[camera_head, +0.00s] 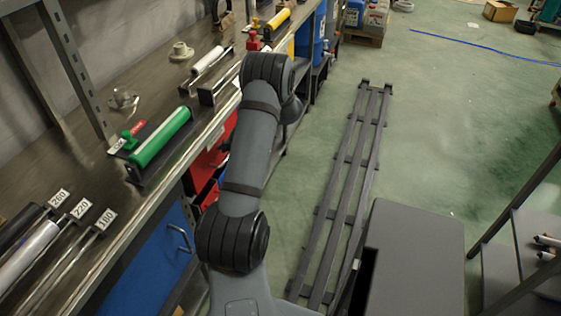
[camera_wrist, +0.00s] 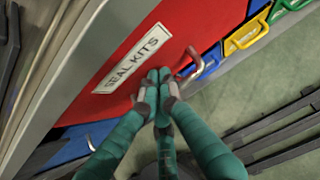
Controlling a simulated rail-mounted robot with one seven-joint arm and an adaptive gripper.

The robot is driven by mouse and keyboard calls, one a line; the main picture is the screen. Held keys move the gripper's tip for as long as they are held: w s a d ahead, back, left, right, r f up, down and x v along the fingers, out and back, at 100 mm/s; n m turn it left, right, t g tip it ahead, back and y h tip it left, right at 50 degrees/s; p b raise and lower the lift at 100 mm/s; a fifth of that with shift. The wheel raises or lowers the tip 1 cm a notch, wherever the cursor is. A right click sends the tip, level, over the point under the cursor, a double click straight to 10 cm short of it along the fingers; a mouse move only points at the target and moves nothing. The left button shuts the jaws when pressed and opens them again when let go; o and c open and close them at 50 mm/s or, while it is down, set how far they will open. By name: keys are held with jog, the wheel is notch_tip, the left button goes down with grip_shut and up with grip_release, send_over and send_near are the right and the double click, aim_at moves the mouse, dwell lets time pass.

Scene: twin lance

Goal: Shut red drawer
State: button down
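The red drawer (camera_wrist: 185,25) fills the upper middle of the wrist view, with a white "SEAL KITS" label (camera_wrist: 132,58) and a curved metal handle (camera_wrist: 196,65) on its front. My gripper (camera_wrist: 158,80) has green fingers brought together at their tips, with nothing visible between them. The tips are in front of the red face, between label and handle; I cannot tell if they touch it. In the head view a red part (camera_head: 207,158) shows under the bench, partly behind my arm. My gripper is hidden there. How far the drawer stands out is unclear.
Yellow (camera_wrist: 245,36) and green bins sit beside the drawer in the wrist view. The workbench (camera_head: 150,205) runs along the left, with a green roller and other tools on it. A dark slatted rack (camera_head: 345,190) lies on the floor to the right. Green floor beyond is mostly open.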

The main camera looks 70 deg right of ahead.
jog(key=shift+w+d+r, duration=0.1)
jog(key=shift+w+r, duration=0.05)
jog(key=shift+w, duration=0.05)
jog(key=shift+s, duration=0.1)
jog(key=shift+s, duration=0.4)
jog(key=s+f+v, duration=0.1)
jog(key=v, duration=1.1)
jog(key=shift+s+f, duration=0.3)
jog(key=shift+s, duration=0.2)
jog(key=shift+f, duration=0.1)
